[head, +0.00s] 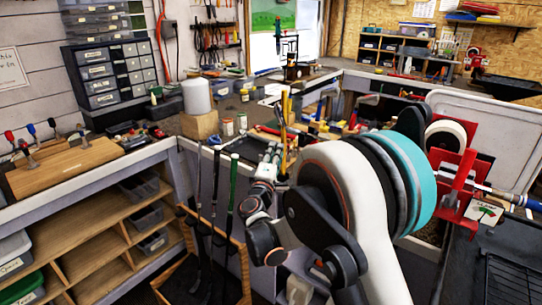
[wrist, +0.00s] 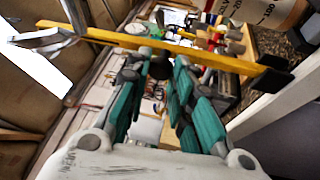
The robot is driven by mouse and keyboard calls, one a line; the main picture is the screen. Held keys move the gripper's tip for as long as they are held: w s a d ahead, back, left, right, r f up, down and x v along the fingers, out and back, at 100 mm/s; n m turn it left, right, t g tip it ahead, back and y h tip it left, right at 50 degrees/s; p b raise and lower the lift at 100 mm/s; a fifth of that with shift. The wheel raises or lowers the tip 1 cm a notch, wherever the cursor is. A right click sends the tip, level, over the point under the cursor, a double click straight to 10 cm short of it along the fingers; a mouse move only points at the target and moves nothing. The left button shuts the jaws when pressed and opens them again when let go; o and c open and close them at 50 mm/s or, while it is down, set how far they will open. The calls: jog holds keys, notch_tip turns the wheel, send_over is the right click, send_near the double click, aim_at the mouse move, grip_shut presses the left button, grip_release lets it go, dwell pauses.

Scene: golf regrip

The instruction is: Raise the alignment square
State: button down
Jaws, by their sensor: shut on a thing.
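The alignment square appears to be the long yellow bar (wrist: 215,61) crossing the wrist view, with a silvery metal piece at its left end and a dark block at its right end. My gripper (wrist: 157,63) is shut on the bar near its middle, with the dark fingertips meeting at it. In the head view the yellow bar (head: 284,130) stands nearly upright beside my gripper (head: 273,158), above the workbench's inner edge. My arm hides part of the bench behind it. The bar's lower end is hard to make out.
Golf clubs (head: 232,190) stand in a wooden rack below and left of my gripper. A white cylinder on a wooden block (head: 199,124) and small jars sit on the bench. A red clamp fixture (head: 458,180) with a club shaft stands at right.

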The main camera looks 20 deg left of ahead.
jog(key=shift+d+f, duration=0.1)
jog(key=shift+d, duration=0.1)
dwell(0.3)
jog(key=c, duration=1.7)
grip_release()
jog(key=shift+s, duration=0.15)
jog(key=s, duration=0.4)
jog(key=s+f, duration=0.1)
jog(key=s, duration=0.2)
jog(key=s+f, duration=0.1)
jog(key=s, duration=0.3)
jog(key=shift+s+f, duration=0.2)
jog(key=shift+s, duration=0.1)
jog(key=shift+f, duration=0.1)
